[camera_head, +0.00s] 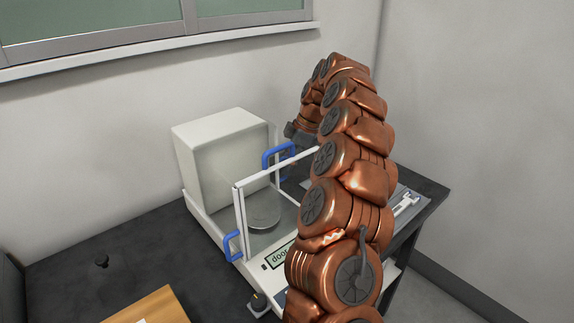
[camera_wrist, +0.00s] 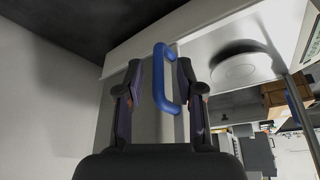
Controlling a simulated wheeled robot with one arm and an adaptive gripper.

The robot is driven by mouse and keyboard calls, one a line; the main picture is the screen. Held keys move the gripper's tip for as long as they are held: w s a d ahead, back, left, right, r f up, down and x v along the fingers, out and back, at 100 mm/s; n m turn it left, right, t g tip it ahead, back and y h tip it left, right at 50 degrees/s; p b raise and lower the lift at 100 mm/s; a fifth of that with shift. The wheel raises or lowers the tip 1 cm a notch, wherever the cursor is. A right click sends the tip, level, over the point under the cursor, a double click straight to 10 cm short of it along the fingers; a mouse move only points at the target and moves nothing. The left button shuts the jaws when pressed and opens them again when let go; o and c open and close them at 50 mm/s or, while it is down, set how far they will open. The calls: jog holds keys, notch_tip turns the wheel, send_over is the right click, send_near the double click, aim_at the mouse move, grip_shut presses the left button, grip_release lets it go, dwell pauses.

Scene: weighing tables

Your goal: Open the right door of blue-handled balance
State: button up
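The balance (camera_head: 220,150) is a white box with a glass weighing chamber, a round metal pan (camera_head: 264,212) and a display reading "door". The blue handle of its right door (camera_head: 278,154) shows beside the white housing. It also shows in the wrist view (camera_wrist: 158,75), between my two fingers. My gripper (camera_wrist: 159,90) is open, with one finger on each side of the handle and gaps visible. In the head view my gripper (camera_head: 295,134) is partly hidden behind my arm. How far the right door stands open I cannot tell.
A second blue handle (camera_head: 232,246) is on the balance's left side. The dark table (camera_head: 75,262) holds a small black knob (camera_head: 101,260) and a wooden item (camera_head: 150,306). A wall stands close behind. My arm covers much of the balance's right side.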

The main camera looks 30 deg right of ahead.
jog(key=v, duration=0.6)
jog(key=shift+r, duration=0.35)
jog(key=shift+s+d, duration=0.1)
jog(key=shift+d, duration=0.05)
dwell(0.3)
